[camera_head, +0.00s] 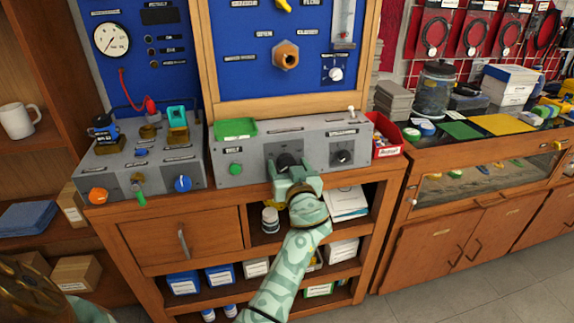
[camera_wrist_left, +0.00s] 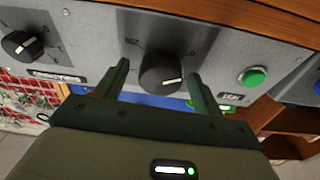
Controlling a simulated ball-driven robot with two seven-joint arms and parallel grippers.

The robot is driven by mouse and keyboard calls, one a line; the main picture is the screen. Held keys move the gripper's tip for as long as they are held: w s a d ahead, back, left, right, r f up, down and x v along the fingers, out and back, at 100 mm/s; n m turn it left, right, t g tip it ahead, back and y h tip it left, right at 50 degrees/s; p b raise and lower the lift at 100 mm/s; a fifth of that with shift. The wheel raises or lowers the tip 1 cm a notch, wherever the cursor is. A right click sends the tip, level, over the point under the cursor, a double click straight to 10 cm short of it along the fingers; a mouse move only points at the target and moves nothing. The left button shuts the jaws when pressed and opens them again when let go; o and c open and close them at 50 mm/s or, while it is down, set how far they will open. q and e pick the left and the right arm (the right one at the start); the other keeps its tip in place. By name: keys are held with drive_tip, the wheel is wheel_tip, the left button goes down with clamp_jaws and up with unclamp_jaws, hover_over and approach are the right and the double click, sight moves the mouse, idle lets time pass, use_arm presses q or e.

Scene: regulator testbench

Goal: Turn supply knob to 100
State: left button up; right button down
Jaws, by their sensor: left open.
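A black round knob (camera_head: 288,163) sits in the middle of the grey panel (camera_head: 262,150) on the bench; its lower part is hidden by my left gripper (camera_head: 292,174) in the head view. In the left wrist view, the knob (camera_wrist_left: 162,73) stands between the two open fingers of the gripper (camera_wrist_left: 160,84), with a gap on each side. Its white pointer mark points to the right in that view. A second black knob (camera_head: 343,157) is to the right on the panel. The scale and labels are too small to read surely. My right gripper is not in view.
A green button (camera_head: 236,169) and a green tray (camera_head: 236,128) are left of the knob. A second grey box (camera_head: 140,167) with several coloured knobs stands further left. A red bin (camera_head: 388,138) is at the panel's right end. Open shelves lie below.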

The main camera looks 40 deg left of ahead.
use_arm(q)
drive_tip(key=c, duration=1)
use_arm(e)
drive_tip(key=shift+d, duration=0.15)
use_arm(q)
drive_tip(key=shift+m, duration=0.3)
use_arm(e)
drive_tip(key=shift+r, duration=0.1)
